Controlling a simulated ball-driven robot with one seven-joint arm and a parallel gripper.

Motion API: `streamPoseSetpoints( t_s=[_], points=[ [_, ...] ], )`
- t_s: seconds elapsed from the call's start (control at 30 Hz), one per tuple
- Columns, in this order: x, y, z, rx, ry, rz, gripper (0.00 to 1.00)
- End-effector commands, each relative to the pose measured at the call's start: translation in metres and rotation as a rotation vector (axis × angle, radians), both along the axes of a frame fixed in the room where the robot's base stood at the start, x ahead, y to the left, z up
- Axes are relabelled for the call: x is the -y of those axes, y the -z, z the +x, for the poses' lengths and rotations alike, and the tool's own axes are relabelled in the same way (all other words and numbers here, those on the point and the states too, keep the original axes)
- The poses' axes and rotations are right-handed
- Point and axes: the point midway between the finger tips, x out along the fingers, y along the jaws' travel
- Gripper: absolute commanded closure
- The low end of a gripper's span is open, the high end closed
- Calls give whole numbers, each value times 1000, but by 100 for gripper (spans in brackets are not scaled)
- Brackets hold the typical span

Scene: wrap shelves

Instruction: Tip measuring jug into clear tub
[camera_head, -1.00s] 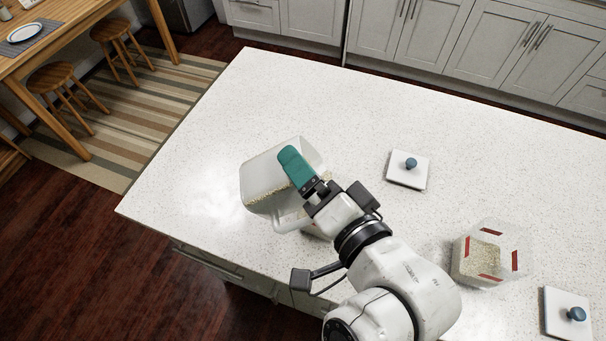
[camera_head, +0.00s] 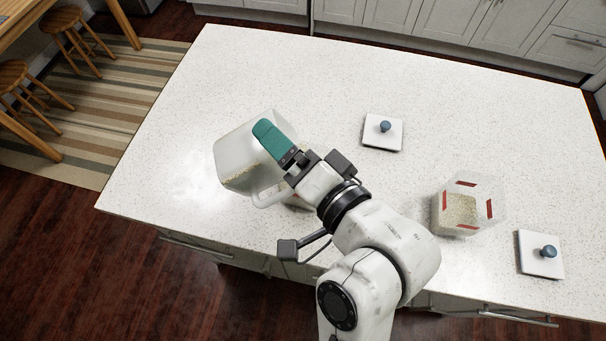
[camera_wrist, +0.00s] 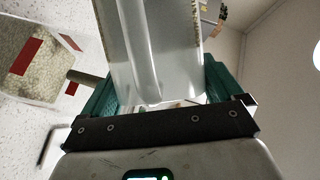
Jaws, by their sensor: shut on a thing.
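The measuring jug (camera_head: 236,158) is a big translucent white vessel with a loop handle, left of centre over the counter in the head view. It is tilted, and pale grain shows along its lower edge. My gripper (camera_head: 275,140), with teal fingers, is shut on the jug; its wall (camera_wrist: 150,60) fills the space between the fingers in the wrist view. The clear tub (camera_head: 461,207), with red patches and pale grain inside, stands on the counter well to the right, apart from the jug. It also shows at the left of the wrist view (camera_wrist: 35,75).
A white lid with a blue knob (camera_head: 383,134) lies on the speckled counter (camera_head: 300,75) behind the tub. Another such lid (camera_head: 540,256) lies right of the tub. The counter's back and far left are clear. Stools stand beyond its left end.

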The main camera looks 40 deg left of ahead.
Motion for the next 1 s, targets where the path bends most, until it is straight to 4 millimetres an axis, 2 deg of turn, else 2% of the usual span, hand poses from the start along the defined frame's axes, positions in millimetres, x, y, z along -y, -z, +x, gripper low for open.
streamPoseSetpoints(
  t_s=[1.0],
  points=[
    [0, -4, 1, -14, 0, 11, 85]
  ],
)
